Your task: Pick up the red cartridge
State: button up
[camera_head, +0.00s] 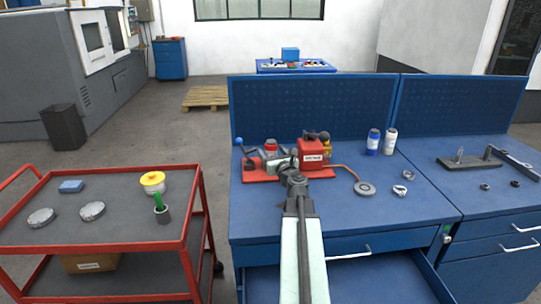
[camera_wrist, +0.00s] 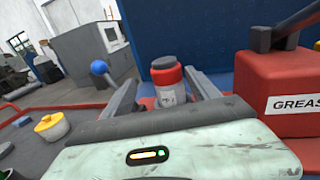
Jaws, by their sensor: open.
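The red cartridge (camera_wrist: 167,78) stands upright in the wrist view, with a red top, a dark cap and a pale lower body with a label. In the head view its red top (camera_head: 271,146) shows at the back of the red base on the blue bench. My gripper (camera_wrist: 160,84) is open, with one finger on either side of the cartridge in the wrist view. I cannot tell whether the fingers touch it. The cartridge's lower end is hidden behind my gripper body. In the head view my gripper (camera_head: 277,162) is over the red base.
A red box labelled GREASE (camera_head: 312,152) stands close right of the cartridge. A blue-knobbed lever (camera_wrist: 99,68) rises at left. Two bottles (camera_head: 381,142) stand further right. A red cart (camera_head: 100,246) with a yellow-lidded container (camera_head: 153,182) is at left. The blue back panel (camera_head: 310,108) limits room behind.

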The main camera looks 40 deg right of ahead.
jog(key=x, duration=0.5)
jog(key=d+x, duration=0.1)
jog(key=x, duration=0.1)
jog(key=shift+d+f, duration=0.2)
jog(key=shift+f, duration=0.1)
jog(key=shift+a, duration=0.1)
grip_shut()
notch_tip(320, 180, up, 10)
jog(key=p, duration=0.9)
jog(key=shift+r+p, duration=0.15)
jog(key=shift+p, duration=0.25)
